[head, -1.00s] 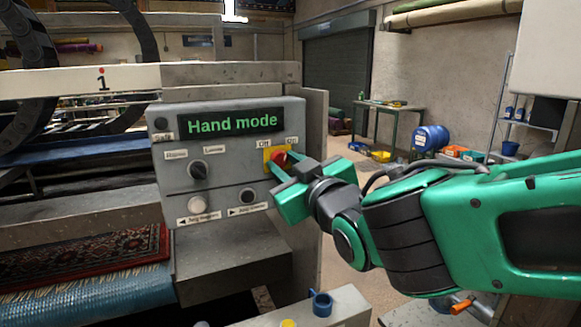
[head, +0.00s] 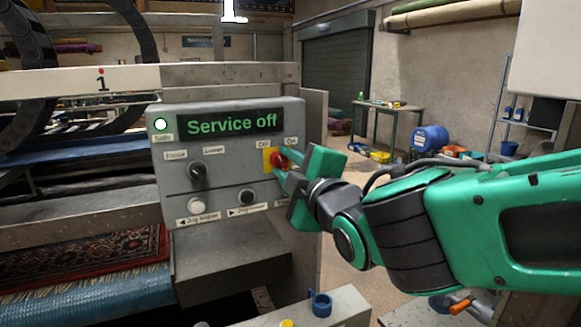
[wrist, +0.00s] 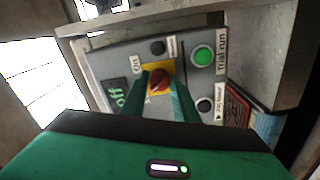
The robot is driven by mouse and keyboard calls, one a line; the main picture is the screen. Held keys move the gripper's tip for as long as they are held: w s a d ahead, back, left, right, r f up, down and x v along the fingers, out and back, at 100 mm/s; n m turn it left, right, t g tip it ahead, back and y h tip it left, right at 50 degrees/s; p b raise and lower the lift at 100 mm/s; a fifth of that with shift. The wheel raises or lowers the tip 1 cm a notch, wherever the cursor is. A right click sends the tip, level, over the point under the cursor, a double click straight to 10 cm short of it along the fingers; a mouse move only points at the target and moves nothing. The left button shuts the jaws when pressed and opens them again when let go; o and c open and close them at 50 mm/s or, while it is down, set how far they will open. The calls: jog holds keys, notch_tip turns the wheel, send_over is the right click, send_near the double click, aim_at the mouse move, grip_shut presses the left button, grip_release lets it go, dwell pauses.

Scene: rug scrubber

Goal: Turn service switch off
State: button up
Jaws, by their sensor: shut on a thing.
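The service switch is a red rotary knob (head: 280,158) on a yellow plate (head: 267,161) at the right of the grey control panel (head: 225,172). "Off" and "On" labels sit above it. The panel's display (head: 230,123) reads "Service off" in green. My gripper (head: 285,166) is shut on the red knob, and its fingers hide part of it in the head view. In the wrist view the knob (wrist: 158,82) shows between the two green fingers, in front of its yellow plate.
A lit round lamp (head: 161,125) is at the panel's upper left. A black Raise/Lower knob (head: 198,171), a white jog button (head: 196,205) and a black jog button (head: 246,196) are close by. A patterned rug (head: 90,258) lies at the lower left.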

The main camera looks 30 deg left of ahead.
jog(key=shift+w+d+n, duration=0.15)
jog(key=shift+w+n, duration=0.05)
jog(key=shift+n, duration=0.5)
jog(key=o, duration=1.1)
jog(key=shift+s, duration=0.15)
jog(key=shift+c, duration=0.2)
jog(key=shift+s, duration=0.1)
jog(key=v, duration=1)
jog(key=shift+d, duration=0.25)
